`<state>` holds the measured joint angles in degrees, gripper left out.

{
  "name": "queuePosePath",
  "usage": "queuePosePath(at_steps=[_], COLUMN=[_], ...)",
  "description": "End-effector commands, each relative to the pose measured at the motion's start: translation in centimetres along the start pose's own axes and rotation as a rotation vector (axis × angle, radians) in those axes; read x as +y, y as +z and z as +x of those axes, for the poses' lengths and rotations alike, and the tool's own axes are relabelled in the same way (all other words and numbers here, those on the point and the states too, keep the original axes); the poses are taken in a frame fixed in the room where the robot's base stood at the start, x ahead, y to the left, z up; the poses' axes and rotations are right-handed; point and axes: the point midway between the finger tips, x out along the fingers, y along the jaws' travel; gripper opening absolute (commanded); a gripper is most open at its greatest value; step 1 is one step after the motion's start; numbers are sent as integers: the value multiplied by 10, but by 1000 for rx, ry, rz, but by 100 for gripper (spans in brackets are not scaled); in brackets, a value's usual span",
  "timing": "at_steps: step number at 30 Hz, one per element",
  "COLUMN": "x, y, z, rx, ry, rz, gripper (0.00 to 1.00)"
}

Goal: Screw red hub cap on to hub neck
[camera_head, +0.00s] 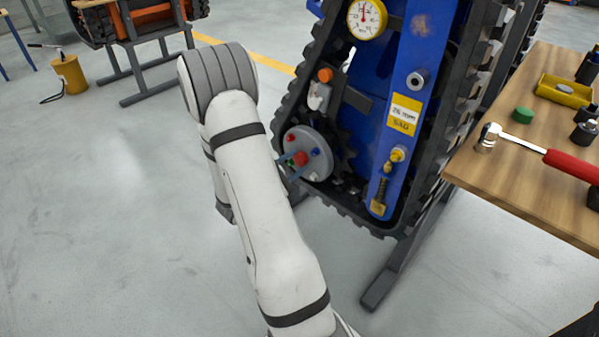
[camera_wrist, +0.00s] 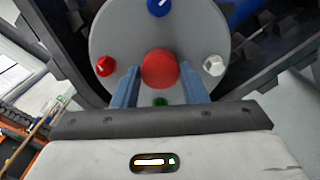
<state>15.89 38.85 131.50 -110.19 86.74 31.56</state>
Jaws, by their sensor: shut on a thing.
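The red hub cap (camera_wrist: 160,69) is at the middle of the round grey hub plate (camera_wrist: 110,30) in the wrist view. My gripper (camera_wrist: 165,85) is shut on the cap, with one blue-grey finger on each side. In the head view the cap (camera_head: 299,158) shows in front of the hub plate (camera_head: 307,140), with my gripper (camera_head: 293,168) at it. The hub neck is hidden behind the cap, so I cannot tell how far the cap sits on it. Around the cap are a red knob (camera_wrist: 105,66), a blue knob (camera_wrist: 159,6), a white knob (camera_wrist: 213,65) and a green knob (camera_wrist: 160,102).
A black track (camera_head: 345,205) surrounds the hub on the blue carrier (camera_head: 415,60).

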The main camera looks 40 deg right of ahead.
Motion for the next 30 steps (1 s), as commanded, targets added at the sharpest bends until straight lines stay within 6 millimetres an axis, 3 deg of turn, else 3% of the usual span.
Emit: queuePosePath(at_steps=[6,17,30], x=[-2,-2,-6], y=[-1,-2,-6], z=[0,0,0], rx=[0,0,-2], ry=[-1,-1,-1], rz=[140,167,580], gripper=[20,20,19])
